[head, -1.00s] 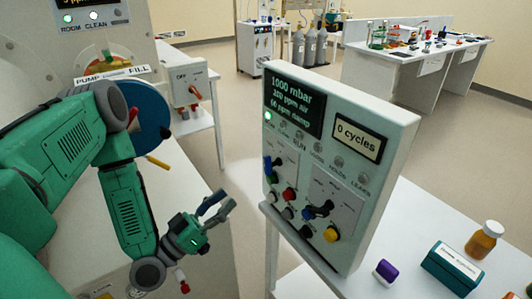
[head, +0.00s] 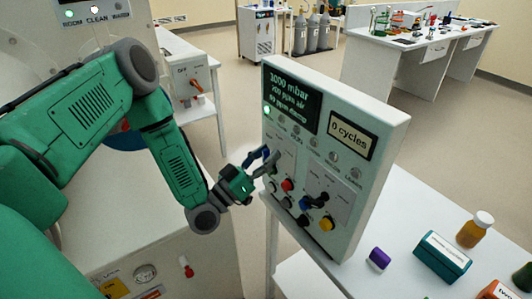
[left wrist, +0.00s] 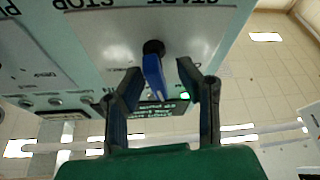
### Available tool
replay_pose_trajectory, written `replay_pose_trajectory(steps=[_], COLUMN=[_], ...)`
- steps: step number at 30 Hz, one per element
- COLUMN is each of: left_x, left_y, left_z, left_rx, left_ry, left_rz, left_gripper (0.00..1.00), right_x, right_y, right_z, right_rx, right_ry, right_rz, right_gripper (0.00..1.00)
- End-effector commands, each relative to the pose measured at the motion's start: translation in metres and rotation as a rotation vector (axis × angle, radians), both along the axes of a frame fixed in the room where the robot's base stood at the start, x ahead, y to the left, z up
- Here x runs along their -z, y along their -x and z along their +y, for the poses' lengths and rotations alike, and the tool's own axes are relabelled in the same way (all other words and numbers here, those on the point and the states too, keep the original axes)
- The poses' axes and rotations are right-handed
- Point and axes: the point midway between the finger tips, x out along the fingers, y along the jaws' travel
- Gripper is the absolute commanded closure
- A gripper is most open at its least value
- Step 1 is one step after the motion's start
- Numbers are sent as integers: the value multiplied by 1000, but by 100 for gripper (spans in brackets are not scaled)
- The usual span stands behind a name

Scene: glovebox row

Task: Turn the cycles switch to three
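The upright control panel (head: 345,100) shows "0 cycles" on its cream display (head: 352,135). The left wrist view shows the blue handle (left wrist: 153,75) on a black base, near upside-down START and STOP lettering. My left gripper (head: 270,158) is at this left plate. In the left wrist view its open fingers (left wrist: 160,72) stand either side of the blue handle. My right gripper is out of view.
Red (head: 287,184) and yellow (head: 327,223) buttons sit close to the switches. On the white table are a purple-capped item (head: 379,258), a teal box (head: 442,256) and an amber bottle (head: 475,230). Open floor lies behind the panel.

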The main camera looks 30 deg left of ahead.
Motion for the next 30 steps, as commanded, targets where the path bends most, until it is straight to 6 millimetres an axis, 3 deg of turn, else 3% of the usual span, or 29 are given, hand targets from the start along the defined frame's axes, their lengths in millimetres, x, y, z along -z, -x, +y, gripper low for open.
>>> replay_pose_trajectory(steps=[5, 7, 8, 30], left_x=[1, 1, 1, 4], left_y=[0, 0, 0, 3], left_z=[2, 4, 4, 6], left_rx=[-1, 0, 0, -3], left_ry=[2, 2, 2, 1], left_rz=[0, 0, 0, 7], left_gripper=[72, 97, 100, 100], right_x=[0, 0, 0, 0], right_y=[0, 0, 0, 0], right_z=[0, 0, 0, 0], right_rx=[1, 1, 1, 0], right_ry=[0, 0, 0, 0], right_rz=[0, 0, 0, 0], right_gripper=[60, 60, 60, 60])
